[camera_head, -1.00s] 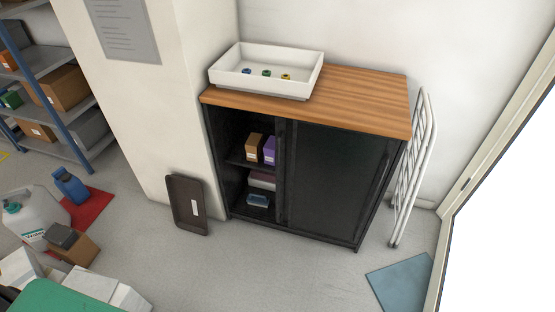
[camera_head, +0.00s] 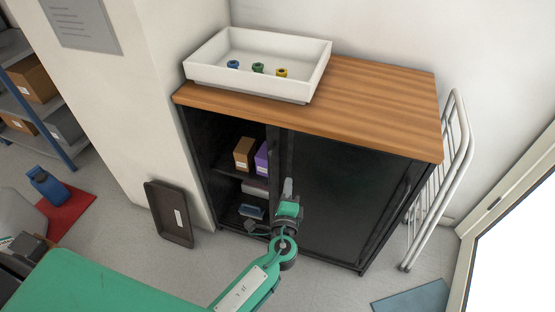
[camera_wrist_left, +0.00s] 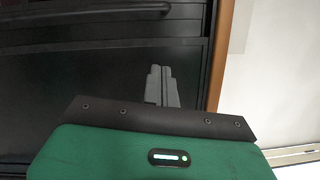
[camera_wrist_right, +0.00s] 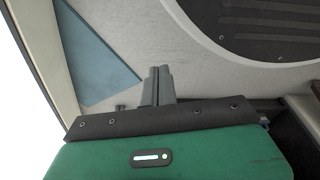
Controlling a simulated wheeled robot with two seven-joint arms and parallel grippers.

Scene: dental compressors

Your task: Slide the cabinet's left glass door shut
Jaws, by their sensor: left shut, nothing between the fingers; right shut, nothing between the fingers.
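The black cabinet (camera_head: 345,185) has a wooden top. Its left part is open, showing shelves (camera_head: 228,170) inside. The dark glass panel (camera_head: 325,190) covers the right part, with an upright frame edge (camera_head: 286,150) beside the opening; I cannot tell the overlapping doors apart. My left gripper (camera_head: 288,184) is shut and empty, in front of the cabinet near that edge; contact is unclear. In the left wrist view its fingers (camera_wrist_left: 160,72) point at a dark cabinet surface, with a dark bar handle (camera_wrist_left: 90,14) above. My right gripper (camera_wrist_right: 157,72) is shut and empty above the floor.
A white tray (camera_head: 305,88) with small coloured pieces stands on the wooden top (camera_head: 375,105). Boxes (camera_head: 244,154) sit on the shelves. A dark tray (camera_head: 168,228) leans at left. A white folded rack (camera_head: 440,190) stands at right. A blue mat (camera_head: 412,298) lies on the floor.

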